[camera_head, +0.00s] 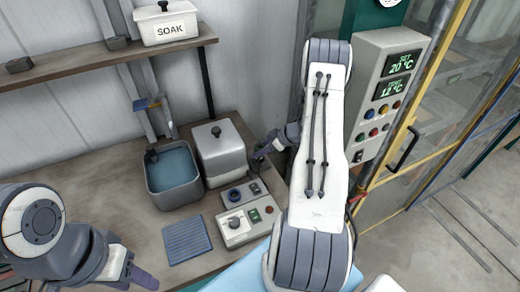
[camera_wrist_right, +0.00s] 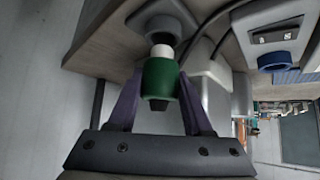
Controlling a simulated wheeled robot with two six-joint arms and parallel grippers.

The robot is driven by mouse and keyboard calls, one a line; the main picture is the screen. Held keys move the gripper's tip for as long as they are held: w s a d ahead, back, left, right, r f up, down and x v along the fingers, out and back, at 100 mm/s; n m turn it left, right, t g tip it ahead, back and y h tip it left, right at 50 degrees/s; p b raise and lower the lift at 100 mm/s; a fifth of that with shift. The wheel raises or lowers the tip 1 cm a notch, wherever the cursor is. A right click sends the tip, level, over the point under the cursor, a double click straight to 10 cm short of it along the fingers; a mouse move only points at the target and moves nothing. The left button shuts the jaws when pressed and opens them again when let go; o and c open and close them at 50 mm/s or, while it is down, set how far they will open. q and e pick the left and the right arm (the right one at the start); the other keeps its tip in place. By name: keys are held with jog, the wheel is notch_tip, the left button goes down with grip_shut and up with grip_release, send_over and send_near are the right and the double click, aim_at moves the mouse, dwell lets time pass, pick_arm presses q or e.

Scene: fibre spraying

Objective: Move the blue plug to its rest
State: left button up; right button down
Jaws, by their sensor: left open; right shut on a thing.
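A blue ring-shaped part (camera_head: 235,195) with a dark middle sits on the grey control box (camera_head: 248,214); it also shows in the right wrist view (camera_wrist_right: 277,60). I cannot tell whether it is the blue plug or its rest. My right gripper (camera_head: 262,150) is beside the lidded grey box. In the right wrist view its fingers (camera_wrist_right: 160,98) are shut on a green plug (camera_wrist_right: 160,80) with a white collar, whose end meets a grey round socket (camera_wrist_right: 162,25). My left gripper (camera_head: 143,278) is low at the left, open, its fingers partly seen.
A lidded grey box (camera_head: 222,155) and a grey tub of water (camera_head: 173,175) stand on the wooden bench (camera_head: 120,190). A blue ribbed mat (camera_head: 187,240) lies in front. A shelf (camera_head: 90,68) holds a SOAK box (camera_head: 166,24). My right arm hides part of the bench's right side.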

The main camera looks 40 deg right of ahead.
jog(key=shift+f+b, duration=0.7)
jog(key=shift+f, duration=0.8)
jog(key=shift+c, duration=1.2)
grip_release()
